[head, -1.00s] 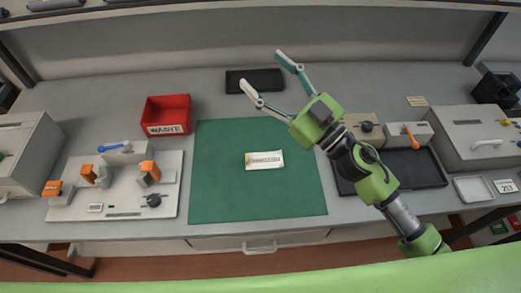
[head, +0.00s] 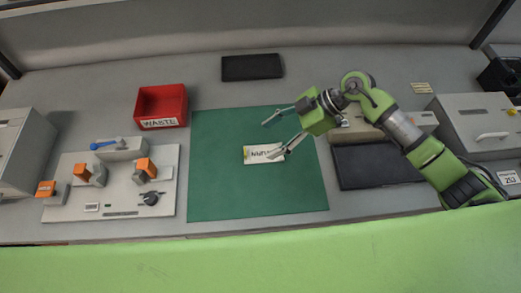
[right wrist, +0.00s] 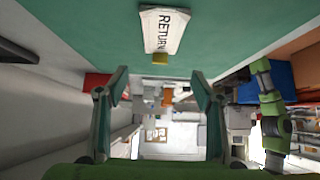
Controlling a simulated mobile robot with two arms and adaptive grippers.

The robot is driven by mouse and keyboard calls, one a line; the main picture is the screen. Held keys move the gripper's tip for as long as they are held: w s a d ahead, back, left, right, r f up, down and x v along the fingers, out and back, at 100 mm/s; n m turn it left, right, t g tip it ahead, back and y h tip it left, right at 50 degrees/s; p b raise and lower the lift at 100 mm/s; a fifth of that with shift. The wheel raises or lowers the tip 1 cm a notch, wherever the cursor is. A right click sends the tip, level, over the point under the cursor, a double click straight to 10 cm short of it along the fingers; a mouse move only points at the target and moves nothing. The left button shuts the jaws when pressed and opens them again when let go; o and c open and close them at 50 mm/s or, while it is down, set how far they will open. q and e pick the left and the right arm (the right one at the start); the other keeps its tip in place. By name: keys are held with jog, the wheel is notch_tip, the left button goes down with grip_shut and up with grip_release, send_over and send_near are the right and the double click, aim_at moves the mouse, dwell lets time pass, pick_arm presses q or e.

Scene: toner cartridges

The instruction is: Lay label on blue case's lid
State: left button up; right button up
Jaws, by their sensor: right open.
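A white label (head: 259,154) with dark lettering lies flat on the green mat (head: 225,193). In the right wrist view the label (right wrist: 163,31) reads "RETURN" and has a small yellow tab at one end. My right gripper (head: 269,139) is open, with nothing between its fingers. In the head view one fingertip overlaps the label's right end; I cannot tell whether it touches. In the right wrist view the open fingers (right wrist: 158,90) stand below the label. A blue surface (right wrist: 248,92) shows at the right there; I cannot tell whether it is the blue case. My left gripper is not in view.
A red waste bin (head: 161,106) stands left of the mat, and a dark flat block (head: 251,67) lies behind it. A fixture board (head: 112,190) with orange clamps is at the left. A dark tray (head: 372,165) lies to the right. The mat's left and front parts are clear.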

aim_at(246, 152)
jog(key=x, duration=0.3)
jog(key=shift+a+f, duration=0.1)
jog(key=shift+a, duration=0.15)
jog(key=shift+a+f+p, duration=0.3)
jog(key=shift+a+p, duration=0.2)
jog(key=p+x, duration=0.1)
jog(key=x, duration=0.3)
jog(key=shift+a, duration=0.2)
jog(key=c, duration=0.8)
